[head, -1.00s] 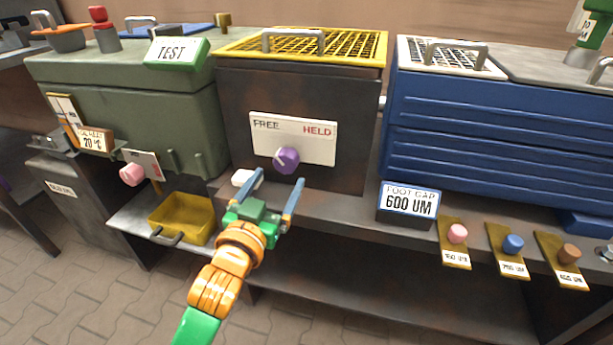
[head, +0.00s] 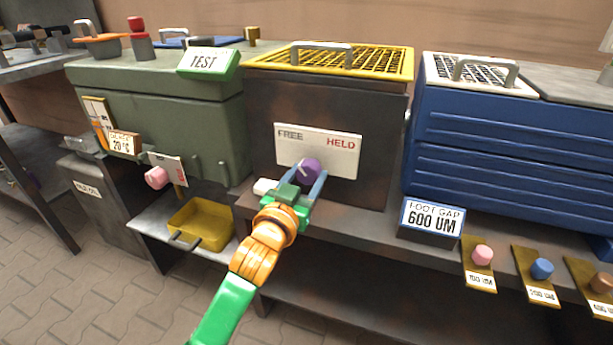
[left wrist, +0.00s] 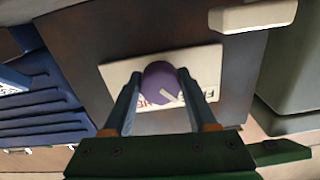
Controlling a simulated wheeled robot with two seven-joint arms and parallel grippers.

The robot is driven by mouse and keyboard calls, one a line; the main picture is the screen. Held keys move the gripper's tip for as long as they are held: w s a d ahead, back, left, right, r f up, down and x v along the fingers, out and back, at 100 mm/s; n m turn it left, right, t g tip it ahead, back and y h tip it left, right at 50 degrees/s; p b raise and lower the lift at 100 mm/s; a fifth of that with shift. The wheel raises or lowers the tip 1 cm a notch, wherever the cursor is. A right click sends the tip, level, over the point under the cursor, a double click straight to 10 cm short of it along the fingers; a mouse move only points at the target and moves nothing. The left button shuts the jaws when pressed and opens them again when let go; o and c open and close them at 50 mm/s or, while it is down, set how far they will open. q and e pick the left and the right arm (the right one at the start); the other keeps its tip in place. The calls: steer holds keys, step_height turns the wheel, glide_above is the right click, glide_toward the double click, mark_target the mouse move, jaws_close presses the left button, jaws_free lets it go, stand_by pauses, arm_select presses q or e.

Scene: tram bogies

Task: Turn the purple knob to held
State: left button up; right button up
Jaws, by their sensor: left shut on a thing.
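The purple knob (head: 310,170) sits on a white plate (head: 340,150) marked FREE at left and HELD at right, on the front of the dark box with the yellow grid top. A pale line on the knob points up and left, toward the FREE side. My left gripper (head: 313,180) is shut on the knob, one blue finger on each side. In the left wrist view the knob (left wrist: 161,82) shows between both fingertips, and the plate (left wrist: 119,74) is partly hidden behind it and the fingers. My right gripper is not in view.
A white block (head: 265,187) juts out just left of my left gripper. A pink knob (head: 157,178) and a yellow bin (head: 203,222) are farther left. A FOOT GAP 600 UM sign (head: 432,217) stands on the ledge to the right.

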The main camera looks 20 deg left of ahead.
arm_select(q)
steer(key=shift+r+p, duration=0.1)
steer(key=shift+p, duration=0.2)
steer(key=shift+r+m+p, duration=0.1)
steer(key=shift+m+p, duration=0.55)
steer(key=shift+m, duration=0.05)
steer(key=m+p, duration=0.5)
steer(key=shift+a, duration=0.1)
steer(key=m+p, duration=0.2)
steer(key=m, duration=0.1)
steer(key=shift+m, duration=0.4)
steer(key=m+p, duration=0.2)
steer(key=m, duration=0.1)
steer(key=shift+a+m, duration=0.1)
steer(key=shift+m, duration=0.3)
steer(key=shift+m+p, duration=0.35)
steer(key=shift+m, duration=0.75)
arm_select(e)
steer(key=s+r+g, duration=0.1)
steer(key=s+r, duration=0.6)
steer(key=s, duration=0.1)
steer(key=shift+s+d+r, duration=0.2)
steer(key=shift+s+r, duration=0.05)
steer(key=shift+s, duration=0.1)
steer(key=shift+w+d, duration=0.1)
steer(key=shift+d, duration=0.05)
